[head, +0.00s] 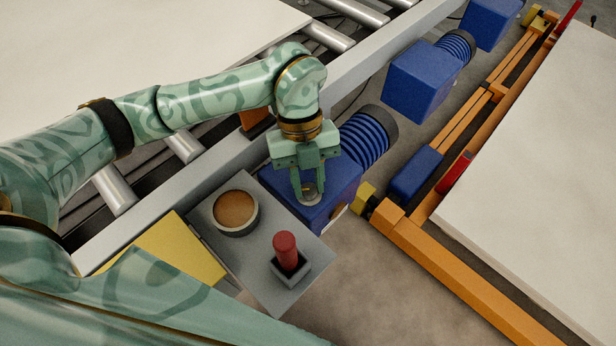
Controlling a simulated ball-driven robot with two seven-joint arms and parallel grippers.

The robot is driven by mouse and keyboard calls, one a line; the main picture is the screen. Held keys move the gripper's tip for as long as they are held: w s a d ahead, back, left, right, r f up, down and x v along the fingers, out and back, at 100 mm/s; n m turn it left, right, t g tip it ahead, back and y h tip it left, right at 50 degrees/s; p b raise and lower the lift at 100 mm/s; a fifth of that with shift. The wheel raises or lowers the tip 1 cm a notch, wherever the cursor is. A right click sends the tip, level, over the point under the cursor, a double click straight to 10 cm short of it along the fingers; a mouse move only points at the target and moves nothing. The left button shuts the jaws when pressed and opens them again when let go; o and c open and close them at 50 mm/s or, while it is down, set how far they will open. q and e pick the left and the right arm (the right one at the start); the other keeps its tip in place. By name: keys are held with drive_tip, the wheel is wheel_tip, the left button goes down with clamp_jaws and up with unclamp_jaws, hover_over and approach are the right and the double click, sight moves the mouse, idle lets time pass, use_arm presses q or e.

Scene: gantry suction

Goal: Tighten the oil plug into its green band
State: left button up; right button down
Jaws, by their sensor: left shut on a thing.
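My left gripper (309,198) points down at the near end of the nearest blue gear motor (346,178). Its fingers are shut on a small round grey piece, the oil plug (311,188), which sits at the top of the blue housing. The fingers cover part of the plug, and I cannot tell how deep it sits. The green band cannot be made out at this size. My right gripper is not in view.
A grey plate (240,258) beside the motor carries a round cup of brown liquid (235,209) and a red-handled tool (286,247) in a square holder. A yellow panel (165,252) lies left. An orange frame (450,265) and pale slab (545,170) stand right.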

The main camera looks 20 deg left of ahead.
use_arm(q)
drive_tip(key=shift+r+m+p, duration=0.35)
drive_tip(key=shift+m+p, duration=0.35)
drive_tip(key=shift+p, duration=0.4)
drive_tip(key=shift+f+m+y, duration=0.1)
drive_tip(key=shift+m+y, duration=0.2)
drive_tip(key=shift+f, duration=0.25)
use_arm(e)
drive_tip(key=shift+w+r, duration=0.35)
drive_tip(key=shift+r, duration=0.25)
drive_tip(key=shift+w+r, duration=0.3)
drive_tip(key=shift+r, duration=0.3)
use_arm(q)
drive_tip(key=o, duration=1)
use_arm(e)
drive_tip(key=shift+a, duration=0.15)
use_arm(q)
drive_tip(key=p+v, duration=0.4)
drive_tip(key=v, duration=1.2)
drive_tip(key=shift+w+p, duration=0.35)
drive_tip(key=shift+p, duration=0.05)
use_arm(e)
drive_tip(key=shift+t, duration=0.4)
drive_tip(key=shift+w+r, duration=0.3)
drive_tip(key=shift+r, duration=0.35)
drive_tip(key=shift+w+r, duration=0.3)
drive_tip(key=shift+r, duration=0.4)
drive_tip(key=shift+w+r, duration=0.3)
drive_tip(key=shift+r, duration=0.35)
